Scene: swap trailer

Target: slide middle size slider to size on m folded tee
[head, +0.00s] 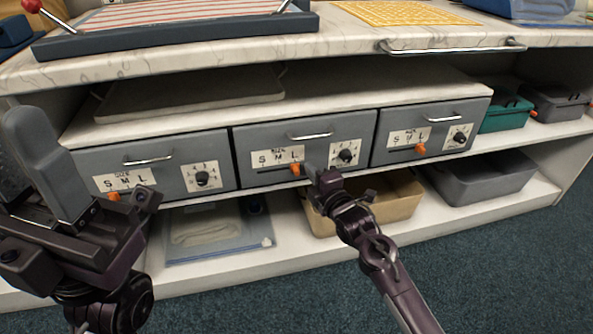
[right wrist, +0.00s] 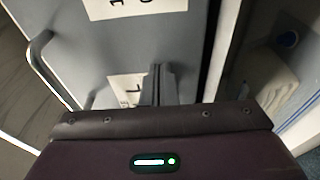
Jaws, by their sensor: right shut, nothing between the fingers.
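The middle grey drawer unit (head: 240,150) has an S M L label (head: 277,158) and an orange slider (head: 295,168) below it, at the L end. My right gripper (head: 315,174) is shut and empty, its tip just right of that slider. I cannot tell whether they touch. In the right wrist view its closed fingers (right wrist: 158,85) point at the grey drawer front, over part of the label (right wrist: 125,90); the slider is hidden there. My left gripper (head: 45,150) is at the left, away from the middle unit; its opening is unclear. I cannot make out a folded tee for certain.
The left unit's slider (head: 113,196) is by S; the right unit's slider (head: 420,149) is near L. Each unit has a black knob and bar handle. Below stand a bagged folded cloth (head: 205,228), a tan bin (head: 400,190) and a grey bin (head: 485,180).

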